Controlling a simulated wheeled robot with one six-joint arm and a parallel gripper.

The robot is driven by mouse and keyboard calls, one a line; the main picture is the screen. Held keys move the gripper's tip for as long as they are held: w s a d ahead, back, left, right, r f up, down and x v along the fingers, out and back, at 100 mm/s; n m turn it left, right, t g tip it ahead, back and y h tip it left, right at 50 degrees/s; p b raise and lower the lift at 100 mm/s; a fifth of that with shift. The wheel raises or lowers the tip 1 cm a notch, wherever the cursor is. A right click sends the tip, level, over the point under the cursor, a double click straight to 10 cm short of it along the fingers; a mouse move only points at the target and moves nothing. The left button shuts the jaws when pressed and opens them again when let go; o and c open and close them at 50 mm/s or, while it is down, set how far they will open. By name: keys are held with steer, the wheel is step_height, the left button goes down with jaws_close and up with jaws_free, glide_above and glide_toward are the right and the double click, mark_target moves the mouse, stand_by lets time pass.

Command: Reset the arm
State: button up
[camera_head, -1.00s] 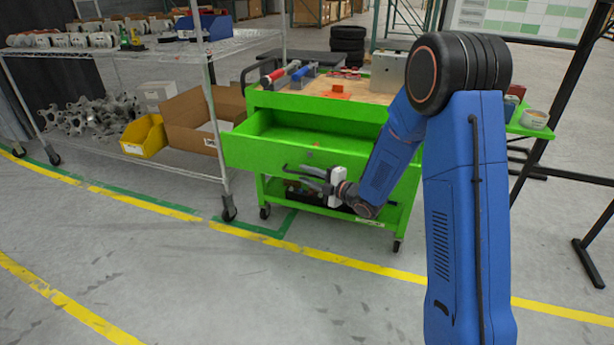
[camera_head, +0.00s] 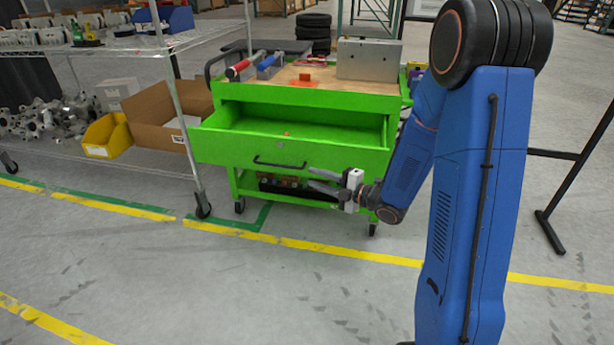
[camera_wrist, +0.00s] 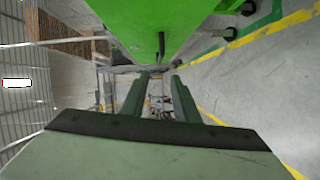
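My gripper (camera_head: 325,184) is in front of the green cart (camera_head: 310,98), to the right of the handle (camera_head: 280,164) of its drawer. The wrist view also shows the green drawer front (camera_wrist: 160,25) close to the fingers at the top. The gripper appears apart from the handle.
A wire shelf rack (camera_head: 175,110) with a yellow bin (camera_head: 106,137) and a cardboard box (camera_head: 160,120) stands left of the cart. The cart top holds a metal block (camera_head: 369,60) and clamps. A black stand (camera_head: 570,190) is at the right. The floor in front is clear.

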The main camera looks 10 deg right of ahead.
steer(key=shift+s+d, duration=0.4)
steer(key=shift+s, duration=0.05)
steer(key=shift+r, duration=0.1)
steer(key=s+d+r+m+g+h, duration=0.1)
steer(key=s+d+r+m+h, duration=0.75)
steer(key=d+m+h, duration=0.45)
steer(key=s+a+m+g, duration=0.2)
steer(key=s+m, duration=0.1)
steer(key=s, duration=0.6)
steer(key=s+a+r+m+g+y, duration=0.1)
steer(key=s+m, duration=0.3)
steer(key=s, duration=0.5)
steer(key=s+a+r+m+g, duration=0.1)
steer(key=s+a+m+g, duration=0.1)
steer(key=s, duration=0.7)
steer(key=shift+a+r+m+g+y, duration=0.15)
steer(key=shift+a+m+g+y, duration=0.15)
steer(key=shift+m+g, duration=0.7)
